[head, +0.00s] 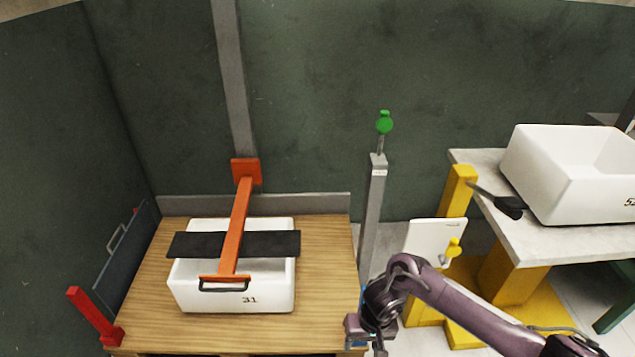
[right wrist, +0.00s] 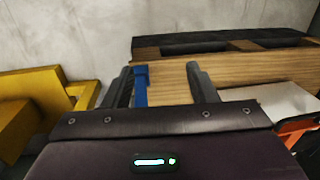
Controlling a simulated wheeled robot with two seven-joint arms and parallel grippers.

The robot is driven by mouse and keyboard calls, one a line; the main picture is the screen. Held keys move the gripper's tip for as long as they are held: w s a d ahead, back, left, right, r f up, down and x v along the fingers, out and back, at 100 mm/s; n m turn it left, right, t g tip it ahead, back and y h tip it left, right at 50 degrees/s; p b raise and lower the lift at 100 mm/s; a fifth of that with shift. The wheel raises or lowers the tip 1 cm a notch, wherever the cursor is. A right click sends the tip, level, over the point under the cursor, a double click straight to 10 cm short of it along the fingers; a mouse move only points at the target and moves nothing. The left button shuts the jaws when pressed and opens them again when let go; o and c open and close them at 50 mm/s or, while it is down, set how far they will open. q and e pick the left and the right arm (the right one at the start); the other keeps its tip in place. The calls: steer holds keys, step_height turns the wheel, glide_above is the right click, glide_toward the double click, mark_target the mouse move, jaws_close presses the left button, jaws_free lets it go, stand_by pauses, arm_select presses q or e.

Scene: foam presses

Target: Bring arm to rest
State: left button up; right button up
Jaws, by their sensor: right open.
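My right arm (head: 465,308) comes in from the lower right of the head view. Its gripper (head: 370,335) hangs by the right edge of the wooden table (head: 325,320). In the right wrist view the two dark fingers of the gripper (right wrist: 166,85) stand apart. The gripper is open, with nothing clearly held. A blue strip (right wrist: 140,86) shows between the fingers, close to the left one; I cannot tell whether they touch. My left gripper is not in view.
A white tub (head: 180,290) marked 31 stands on the wooden table under a black bar (head: 200,245) and an orange press arm (head: 237,225). A grey post with a green knob (head: 384,122) stands behind my gripper. Yellow frames and another white tub (head: 565,190) are at right.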

steer(key=s+a+f+t+y+p, duration=0.1)
steer(key=s+a+f+y, duration=0.15)
steer(key=f, duration=0.45)
steer(key=s+a+f+t+y+p, duration=0.1)
steer(key=s+f, duration=0.3)
steer(key=f, duration=0.3)
steer(key=s+d+f+h, duration=0.1)
steer(key=s+d+f, duration=0.3)
steer(key=s, duration=0.6)
steer(key=s+d+f+n+h+p, duration=0.1)
steer(key=s+d+f, duration=0.3)
steer(key=s, duration=0.5)
steer(key=s+d+f+h+p, duration=0.1)
steer(key=s+d+f+h, duration=0.2)
steer(key=s, duration=0.7)
steer(key=d+f, duration=0.2)
steer(key=d, duration=0.2)
steer(key=shift+s+d+n+g, duration=0.3)
steer(key=shift+s+d+g, duration=0.05)
steer(key=shift+d+g, duration=0.05)
steer(key=shift+f, duration=0.1)
